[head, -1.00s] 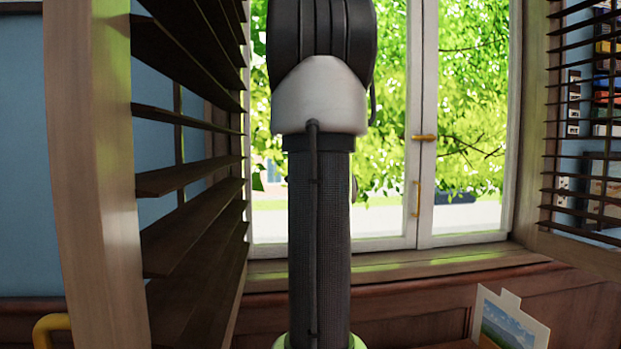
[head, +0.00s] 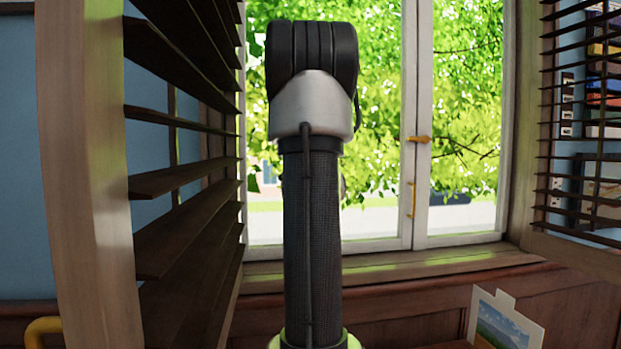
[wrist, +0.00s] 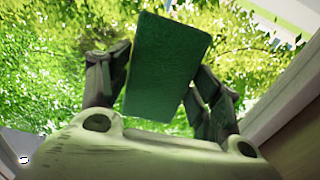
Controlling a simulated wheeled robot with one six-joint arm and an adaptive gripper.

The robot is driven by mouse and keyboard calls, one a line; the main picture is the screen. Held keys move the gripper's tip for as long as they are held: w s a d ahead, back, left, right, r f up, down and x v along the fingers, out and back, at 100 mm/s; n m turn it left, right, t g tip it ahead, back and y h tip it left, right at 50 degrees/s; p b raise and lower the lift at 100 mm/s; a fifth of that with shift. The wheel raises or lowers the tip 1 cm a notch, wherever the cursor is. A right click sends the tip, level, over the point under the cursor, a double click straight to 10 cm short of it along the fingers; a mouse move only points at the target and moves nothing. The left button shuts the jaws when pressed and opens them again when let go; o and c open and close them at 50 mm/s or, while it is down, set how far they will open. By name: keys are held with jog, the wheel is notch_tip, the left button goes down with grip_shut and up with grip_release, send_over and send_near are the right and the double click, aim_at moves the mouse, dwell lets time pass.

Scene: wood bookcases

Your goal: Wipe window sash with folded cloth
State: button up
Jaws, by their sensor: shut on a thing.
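The window sash (head: 422,120) is white-framed with brass fittings and stands behind my arm in the head view, with green trees beyond the glass. In the wrist view, my gripper (wrist: 160,85) is shut on a green folded cloth (wrist: 167,66), which sits tilted between the two dark fingers. Tree leaves fill the background behind the cloth, and a pale frame edge (wrist: 290,95) shows at the right. In the head view my arm hides part of the left pane, and the gripper and cloth are not visible. I cannot tell whether the cloth touches the window.
Open wooden shutters with dark slats stand at the left (head: 85,180) and right (head: 580,130). A wooden sill (head: 390,268) runs below the window. A landscape picture card (head: 503,322) stands at the lower right. A yellow curved handle (head: 42,328) shows at the lower left.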

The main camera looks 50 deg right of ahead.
jog(key=shift+x, duration=0.85)
dwell(0.3)
jog(key=s+d, duration=0.9)
jog(key=d, duration=0.2)
jog(key=shift+s, duration=0.15)
dwell(1.0)
